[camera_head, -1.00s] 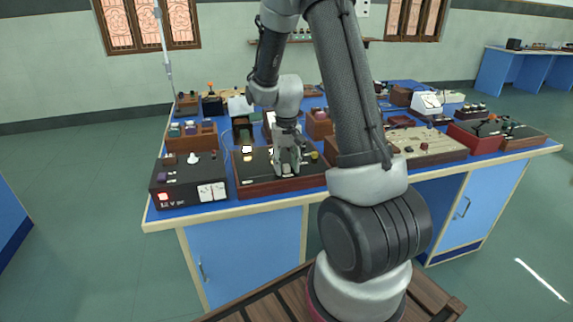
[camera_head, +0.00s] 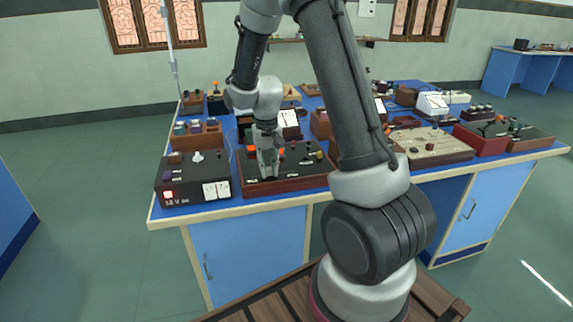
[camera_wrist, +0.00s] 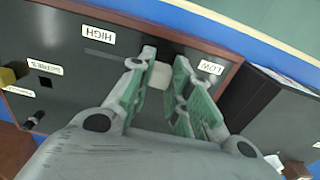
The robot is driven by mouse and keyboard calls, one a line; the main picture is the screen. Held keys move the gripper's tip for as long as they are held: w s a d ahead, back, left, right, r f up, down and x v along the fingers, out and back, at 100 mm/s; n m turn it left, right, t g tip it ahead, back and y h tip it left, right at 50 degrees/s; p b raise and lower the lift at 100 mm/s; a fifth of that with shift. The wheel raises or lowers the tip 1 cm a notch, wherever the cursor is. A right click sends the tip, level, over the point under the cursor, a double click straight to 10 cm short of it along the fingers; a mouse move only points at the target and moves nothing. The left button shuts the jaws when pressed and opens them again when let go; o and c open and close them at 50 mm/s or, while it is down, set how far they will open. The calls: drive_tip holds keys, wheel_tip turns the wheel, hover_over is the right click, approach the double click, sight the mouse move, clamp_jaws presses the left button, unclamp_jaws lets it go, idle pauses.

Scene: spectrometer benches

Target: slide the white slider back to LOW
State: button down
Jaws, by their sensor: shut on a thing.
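The white slider (camera_wrist: 160,76) shows in the wrist view between the green-padded fingers of my gripper (camera_wrist: 164,66), which is shut on it. It stands on a black control panel (camera_wrist: 70,65) with a brown wooden frame, nearer the LOW label (camera_wrist: 210,67) than the HIGH label (camera_wrist: 98,35). In the head view my gripper (camera_head: 268,170) points down onto the left part of the panel (camera_head: 308,172), and the slider cannot be made out there.
A black power unit (camera_head: 193,182) with white meters stands close to the left of the panel. Boxes with knobs (camera_head: 198,132) and other instruments crowd the blue bench behind. A beige panel (camera_head: 432,145) is at right. The bench's front edge (camera_head: 270,204) runs just before the panel.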

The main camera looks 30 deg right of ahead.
sight(252, 177)
drive_tip(key=a, duration=0.2)
drive_tip(key=w+a, duration=0.1)
drive_tip(key=a, duration=0.1)
drive_tip(key=shift+w+a, duration=0.2)
drive_tip(key=shift+a, duration=0.2)
drive_tip(key=c, duration=1.3)
unclamp_jaws()
drive_tip(key=shift+a, duration=0.2)
wheel_tip(252, 177, up, 12)
